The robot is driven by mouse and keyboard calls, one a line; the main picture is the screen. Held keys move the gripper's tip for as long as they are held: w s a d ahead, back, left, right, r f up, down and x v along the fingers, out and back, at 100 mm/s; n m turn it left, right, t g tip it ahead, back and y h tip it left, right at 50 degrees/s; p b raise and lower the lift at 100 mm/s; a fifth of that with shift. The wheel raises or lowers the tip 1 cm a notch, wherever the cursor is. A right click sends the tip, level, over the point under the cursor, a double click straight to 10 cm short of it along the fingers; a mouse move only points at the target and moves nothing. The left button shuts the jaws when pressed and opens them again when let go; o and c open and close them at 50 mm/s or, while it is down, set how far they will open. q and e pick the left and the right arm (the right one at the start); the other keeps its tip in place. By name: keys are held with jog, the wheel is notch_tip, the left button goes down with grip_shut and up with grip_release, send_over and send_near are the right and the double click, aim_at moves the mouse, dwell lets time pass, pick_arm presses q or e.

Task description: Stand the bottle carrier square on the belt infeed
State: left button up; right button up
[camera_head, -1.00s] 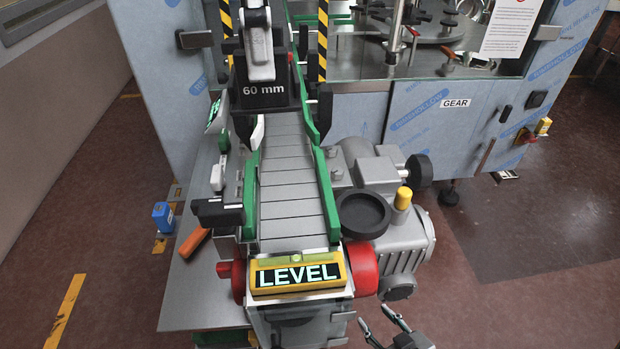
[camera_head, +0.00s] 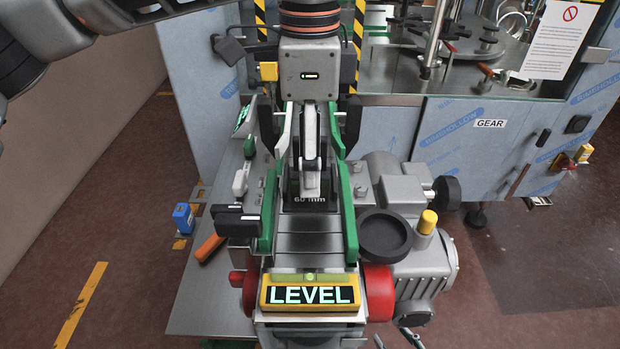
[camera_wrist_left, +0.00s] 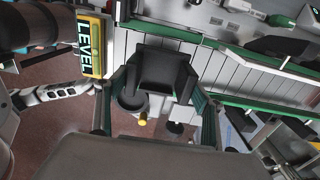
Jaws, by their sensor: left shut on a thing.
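The dark bottle carrier (camera_head: 306,201), with a "60 mm" label on its front, is upright between the green guide rails of the slatted belt (camera_head: 308,240). Its front edge looks about parallel to the slats. I cannot tell whether its base touches them. My left gripper (camera_head: 311,175) comes down from above and is shut on the carrier, hiding its upper part. In the left wrist view the carrier (camera_wrist_left: 160,75) shows as a dark block over the belt. My right gripper (camera_head: 397,340) is at the bottom edge, partly cut off, with its fingers apart and empty.
A yellow-framed LEVEL sign (camera_head: 310,293) with a bubble vial sits at the belt's near end, between red rollers (camera_head: 378,292). A motor (camera_head: 425,265) and a round black dish (camera_head: 384,235) stand to the right. An orange-handled tool (camera_head: 209,248) lies on the left plate.

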pick_arm(q)
notch_tip(320, 180, down, 5)
jog(key=shift+r, duration=0.1)
dwell(0.3)
jog(key=shift+f, duration=0.2)
jog(key=shift+f, duration=0.1)
jog(key=o, duration=1.2)
